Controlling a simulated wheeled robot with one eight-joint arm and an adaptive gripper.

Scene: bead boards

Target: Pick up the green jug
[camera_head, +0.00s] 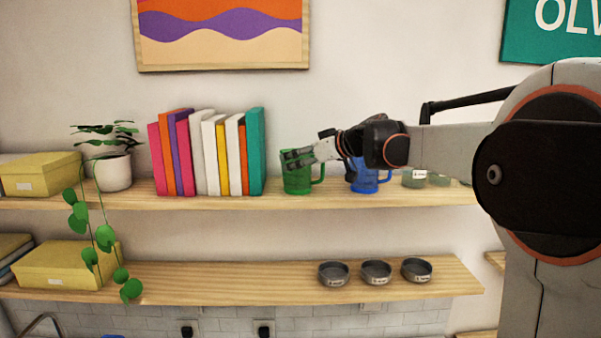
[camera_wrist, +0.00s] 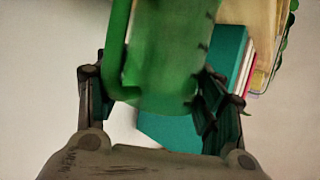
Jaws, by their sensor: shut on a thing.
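The green jug (camera_head: 298,182) is on the upper wooden shelf, right of the row of books, with its handle to the right. My gripper (camera_head: 290,160) reaches in from the right at the jug's upper part. In the wrist view the green jug (camera_wrist: 168,55) fills the space between the two fingers, and my gripper (camera_wrist: 150,100) is shut on it. The jug's base looks level with the shelf top; I cannot tell whether it touches the shelf.
A blue jug (camera_head: 366,182) stands to the right, partly behind my arm. Books (camera_head: 210,155) stand close on the left. Small bowls (camera_head: 414,178) are further right. The lower shelf (camera_head: 220,283) holds several grey bowls (camera_head: 376,272). A potted plant (camera_head: 112,172) is far left.

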